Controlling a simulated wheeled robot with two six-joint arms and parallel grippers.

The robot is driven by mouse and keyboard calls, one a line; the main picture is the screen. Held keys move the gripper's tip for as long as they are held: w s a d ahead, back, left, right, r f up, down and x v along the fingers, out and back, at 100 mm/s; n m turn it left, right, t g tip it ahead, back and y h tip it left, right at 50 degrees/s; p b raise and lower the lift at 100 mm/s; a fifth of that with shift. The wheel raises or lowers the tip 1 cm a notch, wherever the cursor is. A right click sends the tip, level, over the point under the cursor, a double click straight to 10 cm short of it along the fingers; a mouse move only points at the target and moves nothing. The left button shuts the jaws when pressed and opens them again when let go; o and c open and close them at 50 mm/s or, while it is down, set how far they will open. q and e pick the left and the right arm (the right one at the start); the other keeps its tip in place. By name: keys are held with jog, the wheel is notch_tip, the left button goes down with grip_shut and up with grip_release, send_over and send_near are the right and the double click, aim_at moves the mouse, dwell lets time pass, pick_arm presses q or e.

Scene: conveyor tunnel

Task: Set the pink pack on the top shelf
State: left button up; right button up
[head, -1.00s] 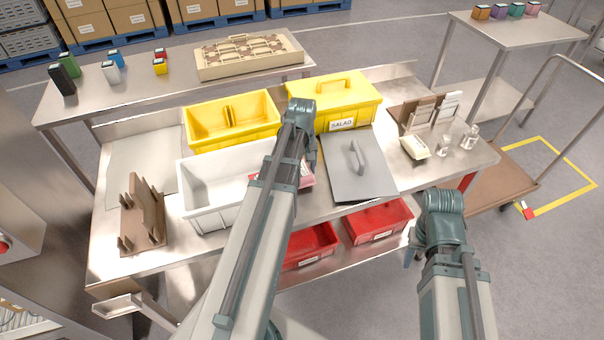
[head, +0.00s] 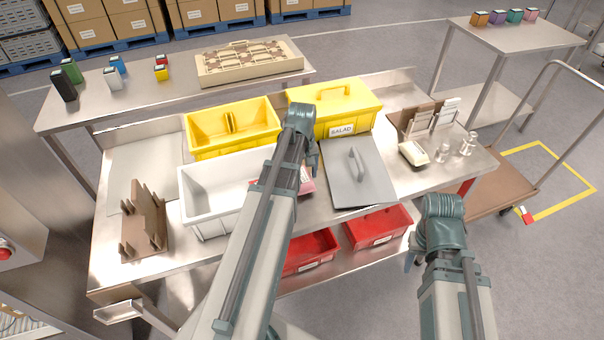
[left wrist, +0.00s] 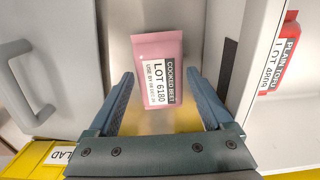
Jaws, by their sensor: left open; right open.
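The pink pack (left wrist: 158,70), labelled COOKED BEET, LOT 6180, lies on the steel worktop between the white tub and the grey lid. In the head view a bit of the pink pack (head: 307,182) shows beside my left arm, which hides the rest. My left gripper (left wrist: 162,80) is open above the pack, its fingers on either side and apart from it. In the head view my left gripper (head: 312,158) is mostly hidden by its own wrist. My right gripper (head: 411,257) hangs low in front of the bench, open and empty. A raised steel shelf (head: 135,92) runs behind the worktop.
The white tub (head: 190,205) holds a red PLAIN TOFU pack (left wrist: 291,55). The grey lid (head: 365,185) lies right of the pink pack. Yellow tubs (head: 205,150) stand behind. The raised shelf carries small coloured boxes and a beige tray (head: 250,72), with bare room between.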

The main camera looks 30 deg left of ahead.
notch_tip(320, 180, up, 11)
jog(key=p, duration=1)
jog(key=shift+r, duration=0.1)
